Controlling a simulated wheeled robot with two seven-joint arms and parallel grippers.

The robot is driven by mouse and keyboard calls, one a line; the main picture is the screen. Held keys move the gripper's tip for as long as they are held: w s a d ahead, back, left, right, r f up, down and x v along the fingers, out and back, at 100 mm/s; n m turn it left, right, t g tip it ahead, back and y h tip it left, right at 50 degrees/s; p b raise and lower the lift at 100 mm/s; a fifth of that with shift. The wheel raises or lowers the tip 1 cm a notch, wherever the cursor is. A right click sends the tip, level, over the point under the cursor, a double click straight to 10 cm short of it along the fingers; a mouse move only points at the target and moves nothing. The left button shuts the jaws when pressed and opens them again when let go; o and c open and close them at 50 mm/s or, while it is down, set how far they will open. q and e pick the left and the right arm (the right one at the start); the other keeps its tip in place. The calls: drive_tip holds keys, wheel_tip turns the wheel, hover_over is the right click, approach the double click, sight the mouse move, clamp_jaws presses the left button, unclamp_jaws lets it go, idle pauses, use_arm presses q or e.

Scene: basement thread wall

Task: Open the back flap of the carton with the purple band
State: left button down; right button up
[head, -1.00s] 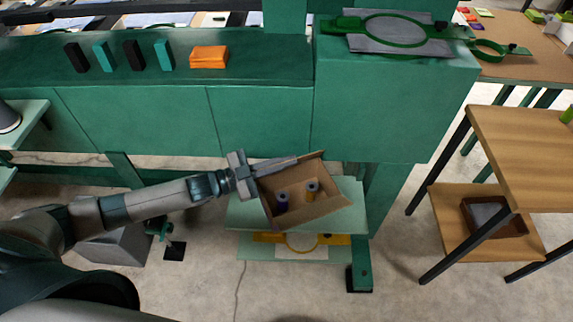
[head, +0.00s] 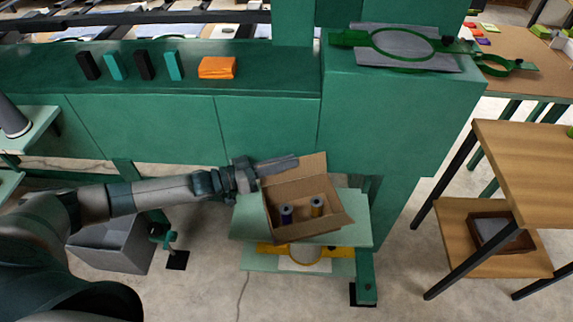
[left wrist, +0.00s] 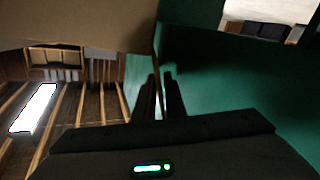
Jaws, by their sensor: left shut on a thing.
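In the left wrist view, brown cardboard (left wrist: 90,25) fills the upper left, close to the fingers (left wrist: 163,92). My right gripper is not in view.
The pale green shelf (head: 354,207) has a lower tier with a yellow hoop. A green cabinet (head: 395,120) rises close behind and to the right. A grey bin (head: 110,246) stands on the floor at left. A wooden rack (head: 530,165) stands at right, with clear floor between.

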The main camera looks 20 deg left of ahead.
use_arm(q)
drive_tip(key=shift+w+a+n, duration=0.3)
drive_tip(key=shift+w+a, duration=0.15)
drive_tip(key=c, duration=2)
unclamp_jaws()
